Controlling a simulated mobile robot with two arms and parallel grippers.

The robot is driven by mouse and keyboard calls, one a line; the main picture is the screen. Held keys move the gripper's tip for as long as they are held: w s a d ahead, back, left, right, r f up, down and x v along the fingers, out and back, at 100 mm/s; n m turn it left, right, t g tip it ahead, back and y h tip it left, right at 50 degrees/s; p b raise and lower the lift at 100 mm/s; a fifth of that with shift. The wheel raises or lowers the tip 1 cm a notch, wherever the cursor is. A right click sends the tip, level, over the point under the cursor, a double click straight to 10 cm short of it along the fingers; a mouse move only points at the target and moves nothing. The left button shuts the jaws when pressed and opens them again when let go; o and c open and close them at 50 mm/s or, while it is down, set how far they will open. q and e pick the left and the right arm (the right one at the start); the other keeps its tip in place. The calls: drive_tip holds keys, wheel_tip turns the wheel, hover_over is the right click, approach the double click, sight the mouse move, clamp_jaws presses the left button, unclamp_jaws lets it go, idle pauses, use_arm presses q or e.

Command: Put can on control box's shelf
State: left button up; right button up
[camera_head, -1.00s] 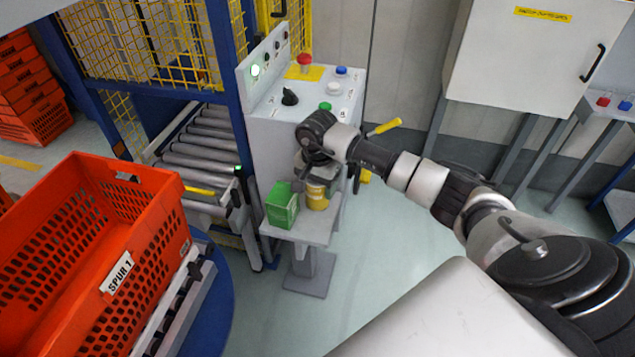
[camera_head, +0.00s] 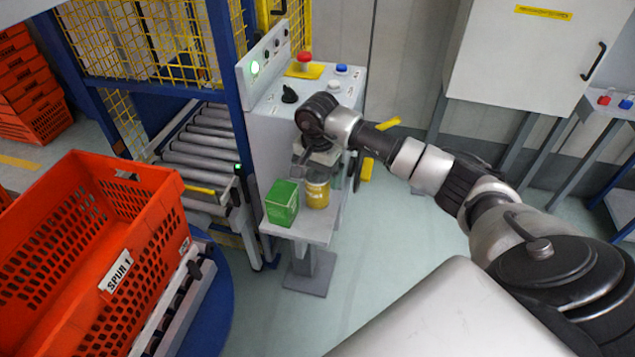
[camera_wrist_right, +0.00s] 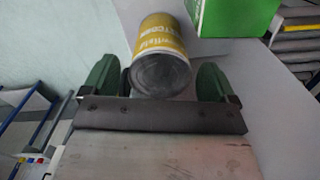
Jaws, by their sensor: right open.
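The yellow and grey can (camera_head: 317,194) stands on the control box's shelf (camera_head: 314,231), right beside a green box (camera_head: 282,204). My right gripper (camera_head: 318,160) is just above and behind the can, in front of the control box (camera_head: 272,132). In the right wrist view, the can (camera_wrist_right: 161,58) lies ahead between the two green fingers of my open right gripper (camera_wrist_right: 158,82), with small gaps at its sides. The green box (camera_wrist_right: 235,15) is at the top right there. My left gripper is not in view.
The control box has a red button (camera_head: 304,61) and other knobs on top. A roller conveyor (camera_head: 200,150) and blue frame stand left of it. An orange tote (camera_head: 95,250) is at lower left. The floor right of the shelf is clear.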

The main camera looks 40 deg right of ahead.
wheel_tip(320, 180, up, 9)
drive_tip(key=shift+f+b, duration=0.1)
drive_tip(key=shift+b, duration=0.45)
